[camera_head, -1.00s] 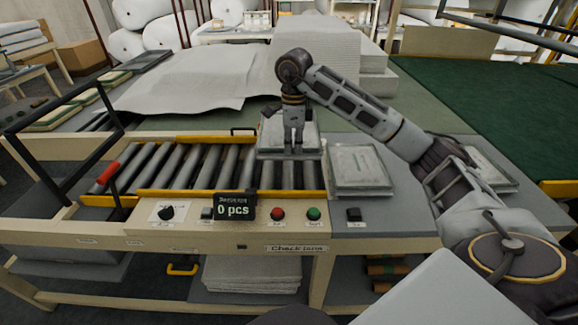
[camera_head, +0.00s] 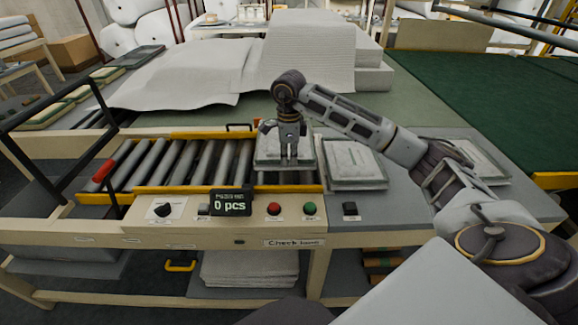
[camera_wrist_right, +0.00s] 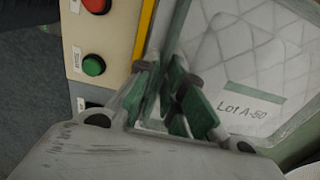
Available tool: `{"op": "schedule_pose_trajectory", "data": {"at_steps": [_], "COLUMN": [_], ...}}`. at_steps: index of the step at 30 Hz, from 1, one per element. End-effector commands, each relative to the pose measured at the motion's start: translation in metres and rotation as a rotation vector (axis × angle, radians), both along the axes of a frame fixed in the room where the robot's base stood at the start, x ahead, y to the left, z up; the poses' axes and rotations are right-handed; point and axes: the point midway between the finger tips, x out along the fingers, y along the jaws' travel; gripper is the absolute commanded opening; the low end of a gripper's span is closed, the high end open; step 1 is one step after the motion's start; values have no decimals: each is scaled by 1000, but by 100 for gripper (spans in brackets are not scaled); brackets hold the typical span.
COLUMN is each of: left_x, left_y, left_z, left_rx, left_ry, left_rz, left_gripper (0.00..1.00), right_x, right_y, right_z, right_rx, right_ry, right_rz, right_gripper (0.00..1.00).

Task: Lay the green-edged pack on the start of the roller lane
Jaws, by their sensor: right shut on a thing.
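My right gripper (camera_head: 289,162) points down at the right end of the roller lane (camera_head: 205,160). It is shut on the near edge of a pale quilted pack (camera_head: 267,153). In the right wrist view the gripper's green-padded fingers (camera_wrist_right: 178,98) are at the edge of this pack (camera_wrist_right: 225,65), which has a green edge and a label reading "Lot A-50". The pack looks flat and lies over the last rollers; whether it touches them I cannot tell. The gripper hides part of it. My left gripper is out of view.
A second similar pack (camera_head: 354,163) lies just right of the lane, and another (camera_head: 475,160) lies beyond my right arm. Yellow rails (camera_head: 150,190) edge the lane. A display (camera_head: 231,202) reads "0 pcs", beside red and green buttons (camera_head: 309,208). White wadding sheets (camera_head: 190,78) lie behind.

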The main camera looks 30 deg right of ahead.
Motion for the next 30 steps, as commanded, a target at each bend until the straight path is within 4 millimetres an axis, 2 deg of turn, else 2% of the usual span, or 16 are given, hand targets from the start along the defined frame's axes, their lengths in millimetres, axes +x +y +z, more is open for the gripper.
{"op": "schedule_pose_trajectory", "data": {"at_steps": [5,18,30], "left_x": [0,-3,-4], "left_y": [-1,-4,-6], "left_z": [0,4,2], "left_rx": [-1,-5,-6], "left_ry": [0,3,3], "left_rz": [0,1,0], "left_gripper": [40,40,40], "right_x": [0,0,0], "right_y": [0,0,0], "right_z": [-2,-36,-39], "right_rx": [-1,0,0], "right_ry": [1,0,0], "right_rz": [0,0,0], "right_gripper": [0,0,0]}}
